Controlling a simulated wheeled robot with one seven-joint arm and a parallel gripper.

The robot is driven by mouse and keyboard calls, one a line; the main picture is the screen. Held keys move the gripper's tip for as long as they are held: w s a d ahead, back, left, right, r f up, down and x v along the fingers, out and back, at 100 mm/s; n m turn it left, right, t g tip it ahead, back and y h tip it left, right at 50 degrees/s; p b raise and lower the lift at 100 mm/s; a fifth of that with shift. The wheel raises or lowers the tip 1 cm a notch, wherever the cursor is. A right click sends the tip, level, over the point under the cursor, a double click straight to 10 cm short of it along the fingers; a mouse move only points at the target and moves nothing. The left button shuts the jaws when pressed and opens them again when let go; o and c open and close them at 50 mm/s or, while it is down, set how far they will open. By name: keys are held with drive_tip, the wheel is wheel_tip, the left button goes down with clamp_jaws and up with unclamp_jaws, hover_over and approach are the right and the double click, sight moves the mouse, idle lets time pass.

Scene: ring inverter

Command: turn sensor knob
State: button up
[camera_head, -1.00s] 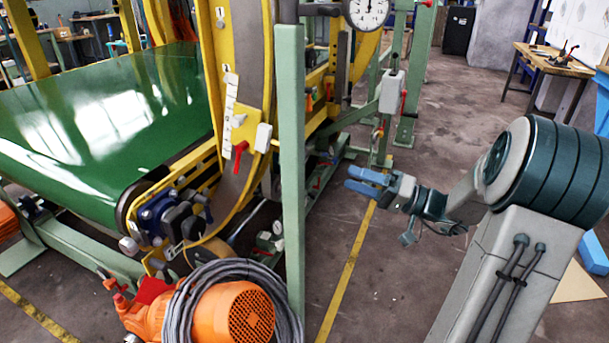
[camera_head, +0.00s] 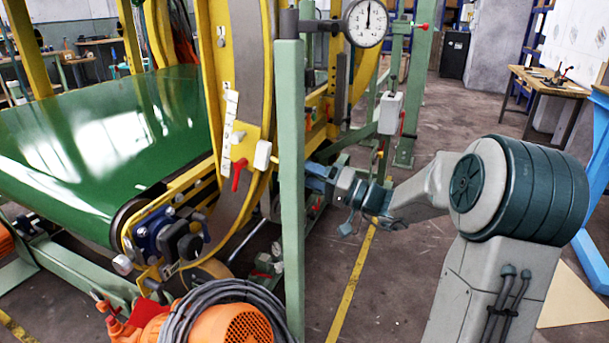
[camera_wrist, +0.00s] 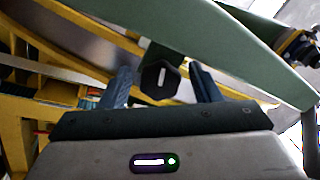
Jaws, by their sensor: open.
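A dark, many-sided knob (camera_wrist: 160,79) with a short white line on its face shows in the wrist view. I take it to be the sensor knob. It appears between the two blue fingers of my gripper (camera_wrist: 163,86), with a visible gap on both sides. The fingers are open and I see no contact. In the head view my gripper (camera_head: 318,180) is just right of the green post, partly overlapped by it. I cannot make out the knob in the head view.
A green upright post (camera_head: 290,200) stands close to my gripper. A yellow ring frame (camera_head: 237,140) and a green conveyor belt (camera_head: 110,130) are to the left. An orange motor (camera_head: 225,322) with coiled cable sits below. A dial gauge (camera_head: 367,22) is above.

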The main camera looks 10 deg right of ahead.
drive_tip(key=c, duration=1)
drive_tip(key=shift+r+m+p, duration=0.15)
drive_tip(key=shift+m+p, duration=0.8)
drive_tip(key=shift+m, duration=0.15)
drive_tip(key=m+p, duration=0.2)
drive_tip(key=m, duration=0.1)
drive_tip(key=shift+m+p, duration=0.3)
drive_tip(key=shift+p, duration=0.1)
drive_tip(key=m+p, duration=0.3)
drive_tip(key=shift+m, duration=0.3)
drive_tip(key=shift+f+m+p, duration=0.2)
drive_tip(key=shift+m+p, duration=0.45)
drive_tip(key=shift+m, duration=0.05)
